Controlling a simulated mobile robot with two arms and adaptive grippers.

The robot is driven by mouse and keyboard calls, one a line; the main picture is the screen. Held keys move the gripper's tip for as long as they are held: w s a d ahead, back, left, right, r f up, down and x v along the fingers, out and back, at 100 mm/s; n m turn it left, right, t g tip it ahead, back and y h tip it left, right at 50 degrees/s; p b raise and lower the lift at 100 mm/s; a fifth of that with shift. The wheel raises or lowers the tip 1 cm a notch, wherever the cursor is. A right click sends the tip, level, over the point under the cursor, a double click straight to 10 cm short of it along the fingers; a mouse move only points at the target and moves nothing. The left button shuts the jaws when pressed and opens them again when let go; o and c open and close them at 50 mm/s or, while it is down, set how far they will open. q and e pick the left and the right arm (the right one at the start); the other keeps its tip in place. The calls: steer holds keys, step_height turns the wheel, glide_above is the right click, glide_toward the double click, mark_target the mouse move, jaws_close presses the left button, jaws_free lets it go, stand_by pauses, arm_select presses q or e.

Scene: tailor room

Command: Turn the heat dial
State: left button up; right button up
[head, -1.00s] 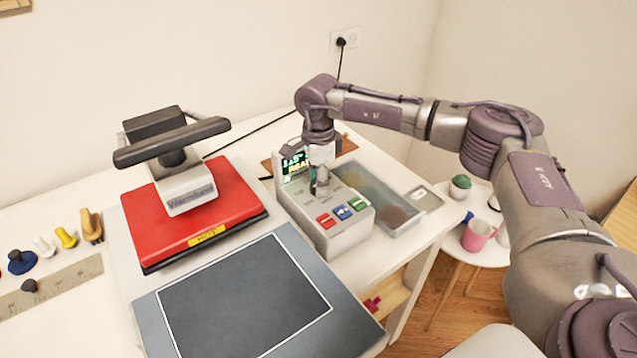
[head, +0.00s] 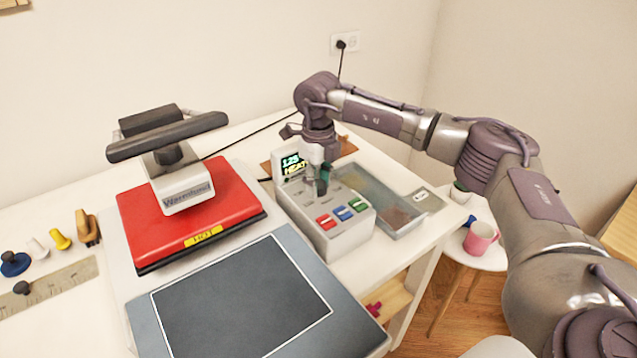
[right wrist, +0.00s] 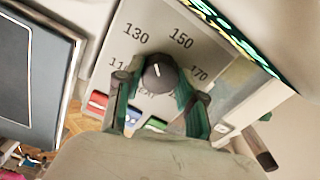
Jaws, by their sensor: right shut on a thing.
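The heat dial (right wrist: 159,72) is a dark round knob with a white pointer line on a grey panel, with 130, 150 and 170 printed around it. My right gripper (head: 321,184) reaches down onto the control box (head: 348,238) and hides the dial in the head view. In the right wrist view its green-padded fingers are shut on the dial, one on each side. The display (head: 293,164) shows green digits that look like 125, with yellow text like HEAT. My left gripper is not in view.
Red, blue and green buttons (head: 342,213) sit at the front of the box. A red heat press (head: 188,240) stands to its left, with a dark plate (head: 240,300) in front. A clear tray (head: 385,208) lies to the right. A pink mug (head: 479,238) stands on a side table.

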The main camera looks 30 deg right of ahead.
steer(key=m, duration=0.4)
steer(key=shift+m, duration=0.3)
steer(key=m, duration=0.4)
steer(key=shift+r, duration=0.1)
steer(key=shift+m, duration=0.3)
steer(key=o, duration=1.1)
steer(key=shift+o, duration=0.2)
steer(key=shift+b, duration=0.3)
step_height(320, 180, up, 12)
